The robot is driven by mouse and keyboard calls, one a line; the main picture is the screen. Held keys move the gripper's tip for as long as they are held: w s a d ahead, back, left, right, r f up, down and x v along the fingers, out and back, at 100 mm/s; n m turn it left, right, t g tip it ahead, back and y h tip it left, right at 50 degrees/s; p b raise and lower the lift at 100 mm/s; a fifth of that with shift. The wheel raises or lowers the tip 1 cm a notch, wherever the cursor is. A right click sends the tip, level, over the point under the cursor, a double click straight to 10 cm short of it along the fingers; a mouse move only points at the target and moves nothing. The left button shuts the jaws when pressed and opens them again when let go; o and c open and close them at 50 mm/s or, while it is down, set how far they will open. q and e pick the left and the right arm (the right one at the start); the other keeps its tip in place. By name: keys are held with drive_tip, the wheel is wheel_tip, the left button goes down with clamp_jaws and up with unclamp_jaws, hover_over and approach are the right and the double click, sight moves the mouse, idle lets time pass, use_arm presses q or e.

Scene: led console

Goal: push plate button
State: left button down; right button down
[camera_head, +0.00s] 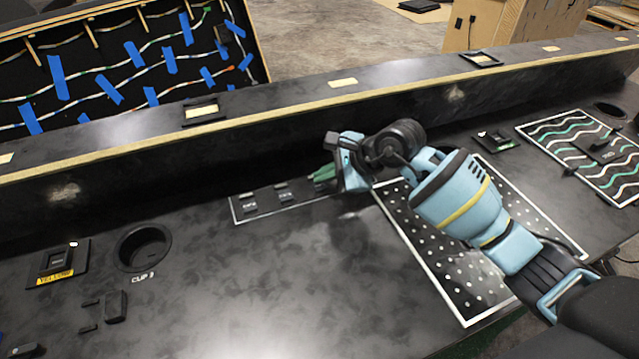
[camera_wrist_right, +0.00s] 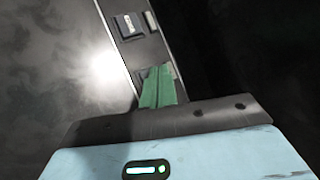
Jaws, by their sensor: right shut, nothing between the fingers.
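A narrow white-outlined strip (camera_head: 264,210) lies on the black console at the foot of the raised ledge. It carries small black buttons with labels, such as the left button (camera_head: 250,207) and the middle button (camera_head: 281,194). The labels are too small to read, so I cannot tell which is the plate button. My right gripper (camera_head: 322,174) is over the strip's right end, its green fingertips shut and empty. In the right wrist view the shut fingers (camera_wrist_right: 158,88) overlap one button; contact is unclear. A neighbouring button (camera_wrist_right: 129,26) shows beyond. My left gripper is out of view.
The raised ledge (camera_head: 350,111) runs behind the strip. A white-dotted panel (camera_head: 418,240) lies under my right arm. A cup hole (camera_head: 142,248) and a yellow-labelled switch (camera_head: 57,263) are at left. The console's middle front is clear.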

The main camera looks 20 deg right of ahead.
sight(325, 187)
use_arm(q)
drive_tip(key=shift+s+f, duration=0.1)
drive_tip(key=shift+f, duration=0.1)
use_arm(e)
drive_tip(key=shift+f, duration=0.4)
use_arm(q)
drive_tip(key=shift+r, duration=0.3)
use_arm(e)
drive_tip(key=shift+r, duration=0.45)
